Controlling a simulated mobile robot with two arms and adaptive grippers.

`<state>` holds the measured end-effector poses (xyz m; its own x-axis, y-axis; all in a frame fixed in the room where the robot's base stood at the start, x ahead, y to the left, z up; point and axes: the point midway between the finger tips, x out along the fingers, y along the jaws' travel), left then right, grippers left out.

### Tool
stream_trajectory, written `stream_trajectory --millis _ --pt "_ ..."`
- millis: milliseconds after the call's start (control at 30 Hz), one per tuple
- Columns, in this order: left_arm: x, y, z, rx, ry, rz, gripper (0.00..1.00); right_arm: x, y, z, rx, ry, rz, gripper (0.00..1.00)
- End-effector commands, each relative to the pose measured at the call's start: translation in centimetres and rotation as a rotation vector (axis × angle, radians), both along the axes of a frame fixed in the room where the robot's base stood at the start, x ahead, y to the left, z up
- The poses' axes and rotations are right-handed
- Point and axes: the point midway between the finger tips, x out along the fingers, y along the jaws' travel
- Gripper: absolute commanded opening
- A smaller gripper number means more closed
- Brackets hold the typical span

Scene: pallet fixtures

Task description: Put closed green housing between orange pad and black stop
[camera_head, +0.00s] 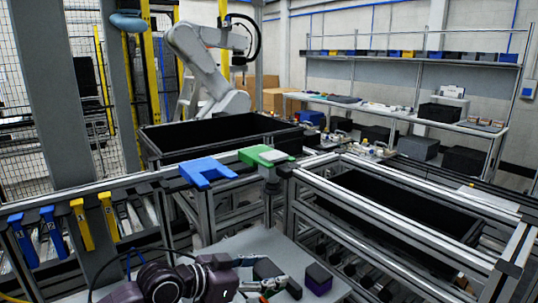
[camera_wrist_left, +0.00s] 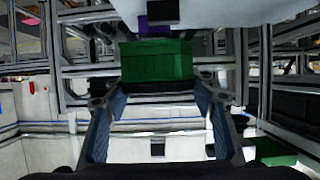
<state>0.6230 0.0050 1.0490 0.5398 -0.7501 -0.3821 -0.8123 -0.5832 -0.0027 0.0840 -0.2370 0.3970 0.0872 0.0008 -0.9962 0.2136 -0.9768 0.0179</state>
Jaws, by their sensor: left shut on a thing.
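The green housing (camera_wrist_left: 155,62) fills the middle of the left wrist view, with a dark band along its lower edge. My left gripper (camera_wrist_left: 157,95) is shut on it, one finger at each side. In the head view my left gripper (camera_head: 268,287) is low at centre, over the grey table. Dark shapes beside its fingers make the housing hard to pick out there. A purple and black block (camera_head: 318,279) stands just right of the gripper; purple also shows behind the housing in the wrist view. I cannot pick out the orange pad or the black stop. My right gripper is not visible.
A blue fixture (camera_head: 207,172) and a green fixture (camera_head: 265,156) sit on the frame rail beyond the table. A black bin (camera_head: 215,131) is behind them, and another black bin (camera_head: 400,212) is at right. The grey table (camera_head: 250,243) is bare behind the gripper.

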Motion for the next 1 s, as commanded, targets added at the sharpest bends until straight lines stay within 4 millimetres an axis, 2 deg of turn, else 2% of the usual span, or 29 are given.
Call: stream_trajectory --millis 67,333,567,667,800,1000 --pt "-0.5 -0.3 0.5 -0.005 -0.003 -0.010 0.24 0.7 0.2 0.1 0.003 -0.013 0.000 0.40" --pt "-2.4 -0.5 1.9 -0.005 -0.002 -0.040 0.24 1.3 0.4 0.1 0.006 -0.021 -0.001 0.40" --pt "-4.8 0.5 3.4 -0.007 -0.001 -0.068 0.24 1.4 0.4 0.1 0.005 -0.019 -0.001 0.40" --pt "-6.4 1.8 4.1 -0.008 0.000 -0.079 0.24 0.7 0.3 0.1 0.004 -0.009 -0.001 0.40" --pt "-8.7 4.6 4.6 -0.007 0.001 -0.083 0.24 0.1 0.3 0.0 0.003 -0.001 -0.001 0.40" --pt "-12.2 9.4 4.0 -0.004 0.004 -0.066 0.24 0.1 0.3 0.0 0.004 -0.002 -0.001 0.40"
